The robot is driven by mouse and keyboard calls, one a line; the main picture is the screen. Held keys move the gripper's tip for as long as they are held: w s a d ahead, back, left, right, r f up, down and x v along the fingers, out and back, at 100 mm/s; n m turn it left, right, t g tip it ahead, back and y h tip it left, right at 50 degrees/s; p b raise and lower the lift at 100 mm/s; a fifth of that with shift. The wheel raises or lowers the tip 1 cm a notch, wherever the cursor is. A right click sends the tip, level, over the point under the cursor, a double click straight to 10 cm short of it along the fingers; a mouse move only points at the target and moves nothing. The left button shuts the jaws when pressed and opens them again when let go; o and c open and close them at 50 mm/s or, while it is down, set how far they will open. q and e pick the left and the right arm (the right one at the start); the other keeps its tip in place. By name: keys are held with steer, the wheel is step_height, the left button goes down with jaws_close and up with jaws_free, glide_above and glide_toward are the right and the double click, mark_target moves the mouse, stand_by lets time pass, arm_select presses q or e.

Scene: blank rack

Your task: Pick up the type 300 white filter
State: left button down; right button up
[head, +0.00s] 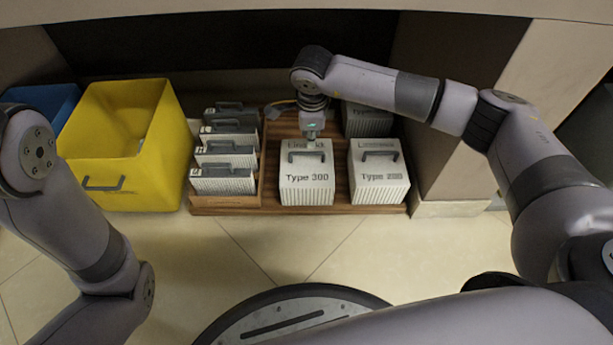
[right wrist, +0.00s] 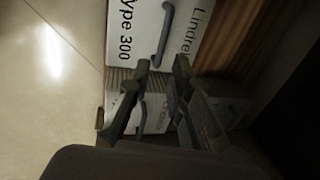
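The Type 300 filter (head: 307,186) is a white, ribbed box with a dark handle on its labelled top. It stands at the front of the wooden rack, left of the Type 200 box (head: 379,187). My right gripper (head: 311,138) hangs just above the far edge of the Type 300 filter. In the right wrist view its two fingers (right wrist: 162,65) are apart with nothing held between them. The Type 300 filter (right wrist: 124,62) and its handle (right wrist: 163,38) lie beyond the fingertips there, only partly in view. My left gripper is outside both views.
Several thin filters (head: 222,182) stand in a row left of the Type 300 filter. A yellow bin (head: 120,150) and a blue bin (head: 45,100) stand further left. The tiled floor (head: 300,250) in front is clear.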

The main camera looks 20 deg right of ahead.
mark_target(310, 153)
steer(key=f+b, duration=0.1)
steer(key=f, duration=0.1)
steer(key=f+b, duration=0.1)
steer(key=f, duration=0.1)
steer(key=w+f+b, duration=0.1)
steer(key=f, duration=0.1)
steer(key=shift+d, duration=0.15)
steer(key=f+b, duration=0.2)
steer(key=w+f+b, duration=0.1)
steer(key=f+b, duration=0.2)
steer(key=shift+w+d+f+b, duration=0.1)
steer(key=shift+w+d+b, duration=0.1)
steer(key=shift+b, duration=0.15)
jaws_close()
stand_by(0.3)
